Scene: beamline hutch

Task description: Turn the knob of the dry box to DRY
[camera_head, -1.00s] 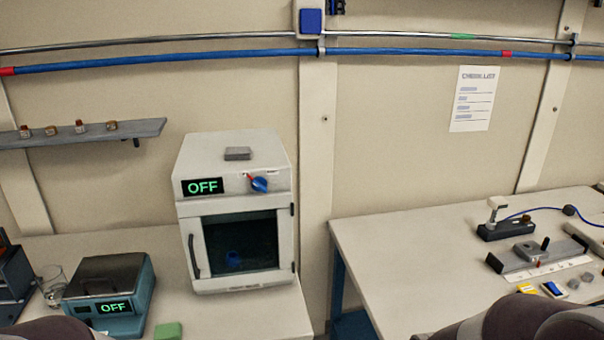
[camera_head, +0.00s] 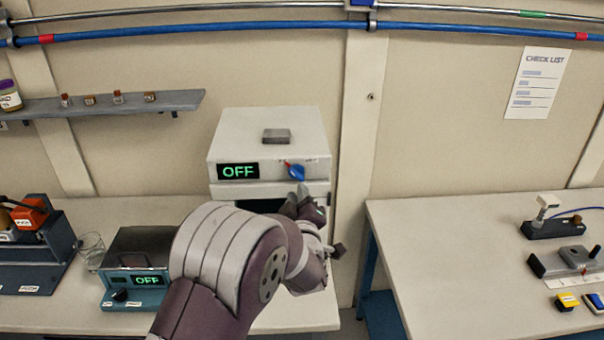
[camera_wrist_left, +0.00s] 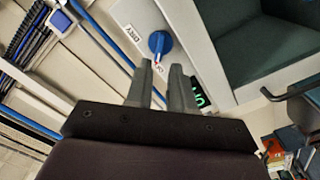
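The dry box (camera_head: 265,135) is a white cabinet on the left bench, with a green OFF display (camera_head: 238,171). Its blue knob (camera_head: 296,171) is on the front panel to the right of the display, with its red pointer toward the upper left. My arm hides much of the box door. My right gripper is out of view.
A grey block (camera_head: 276,136) lies on the box top. A shelf (camera_head: 110,104) with small samples is on the wall. The right bench (camera_head: 440,240) stands past a gap.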

